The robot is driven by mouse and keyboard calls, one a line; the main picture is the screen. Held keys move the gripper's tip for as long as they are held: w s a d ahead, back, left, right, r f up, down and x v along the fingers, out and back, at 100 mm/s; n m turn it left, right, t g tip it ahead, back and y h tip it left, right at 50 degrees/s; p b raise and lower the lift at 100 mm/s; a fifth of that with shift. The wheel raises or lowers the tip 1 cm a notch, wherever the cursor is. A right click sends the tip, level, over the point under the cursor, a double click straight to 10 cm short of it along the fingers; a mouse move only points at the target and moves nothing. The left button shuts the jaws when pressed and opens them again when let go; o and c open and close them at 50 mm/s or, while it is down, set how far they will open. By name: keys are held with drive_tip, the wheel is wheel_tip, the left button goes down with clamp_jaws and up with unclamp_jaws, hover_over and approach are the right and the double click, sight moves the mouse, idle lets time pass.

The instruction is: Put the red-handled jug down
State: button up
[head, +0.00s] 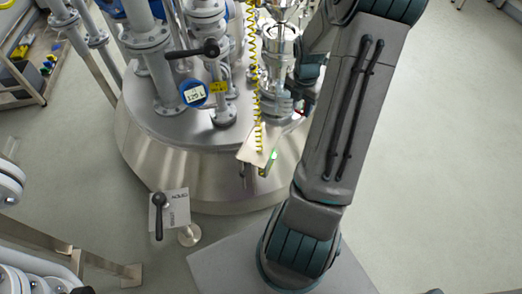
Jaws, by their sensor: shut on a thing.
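My arm reaches from the lower middle up to the top right and bends back toward the vessel. My gripper (304,76) shows only partly, as dark parts beside shiny steel pieces. It is shut, and the thing in it is mostly hidden by my arm. A small red bit (302,112) shows just below the gripper, perhaps part of the jug's red handle. The jug's body cannot be told apart from the steel fittings (283,45) there. I cannot tell whether the jug touches the vessel top.
A round steel vessel (150,118) with pipes, flanges and a black lever (195,50) fills the upper middle. A yellow coiled cable (254,60) hangs to a small plate (257,145). A black-handled valve (159,215) stands lower left. A shelf (25,75) stands upper left. The right floor is clear.

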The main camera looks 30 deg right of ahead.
drive_tip(key=a+f+n+b, duration=0.3)
drive_tip(key=a+f+b, duration=0.5)
drive_tip(key=f, duration=0.6)
drive_tip(key=shift+a, duration=0.65)
drive_tip(key=shift+w, duration=0.1)
drive_tip(key=shift+f, duration=0.1)
drive_tip(key=o, duration=1.2)
